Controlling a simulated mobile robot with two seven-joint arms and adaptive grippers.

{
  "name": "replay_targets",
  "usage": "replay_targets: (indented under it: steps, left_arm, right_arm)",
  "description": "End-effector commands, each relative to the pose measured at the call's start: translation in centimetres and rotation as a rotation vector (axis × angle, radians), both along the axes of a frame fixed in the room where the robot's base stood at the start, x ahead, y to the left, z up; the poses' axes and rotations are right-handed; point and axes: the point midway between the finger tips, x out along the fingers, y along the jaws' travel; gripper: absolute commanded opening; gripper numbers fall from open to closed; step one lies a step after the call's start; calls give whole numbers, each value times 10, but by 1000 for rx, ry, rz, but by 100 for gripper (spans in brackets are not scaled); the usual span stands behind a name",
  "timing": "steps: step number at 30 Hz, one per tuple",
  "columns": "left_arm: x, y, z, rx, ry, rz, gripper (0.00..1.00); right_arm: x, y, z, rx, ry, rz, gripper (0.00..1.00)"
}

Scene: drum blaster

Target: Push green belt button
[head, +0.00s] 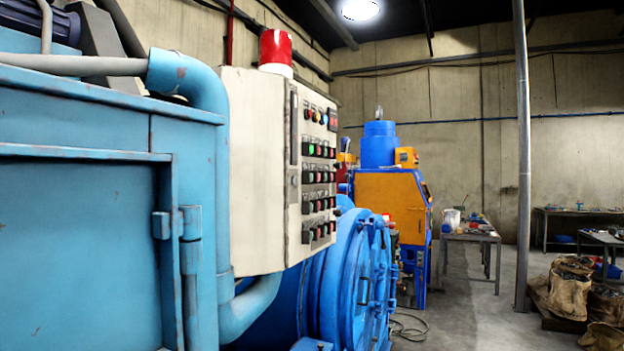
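A cream control cabinet (254,180) stands at centre-left, seen at a steep angle. Its narrow front panel (318,180) carries several rows of small red, green and black buttons. Green buttons show in these rows, one of them near the panel's upper left (310,149). The labels are too small to read, so I cannot tell which one is the green belt button. Neither of my grippers is in view.
A light blue machine (80,230) fills the left side close by. A blue round drum door (355,285) is below the panel. A steel post (523,150), tables (470,236) and sacks (570,290) stand right. Floor between is mostly clear.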

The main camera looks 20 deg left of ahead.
Motion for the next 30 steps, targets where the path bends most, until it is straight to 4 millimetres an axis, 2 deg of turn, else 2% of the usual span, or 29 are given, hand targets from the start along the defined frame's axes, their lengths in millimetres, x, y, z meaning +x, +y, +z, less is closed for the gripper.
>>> replay_targets:
  steps: [1,3,18,30]
  left_arm:
    - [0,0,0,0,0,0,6]
    - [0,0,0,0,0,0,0]
    - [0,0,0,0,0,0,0]
    - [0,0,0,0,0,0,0]
  right_arm:
    - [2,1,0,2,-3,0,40]
    - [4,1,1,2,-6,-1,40]
    - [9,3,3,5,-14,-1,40]
    - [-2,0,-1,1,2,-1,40]
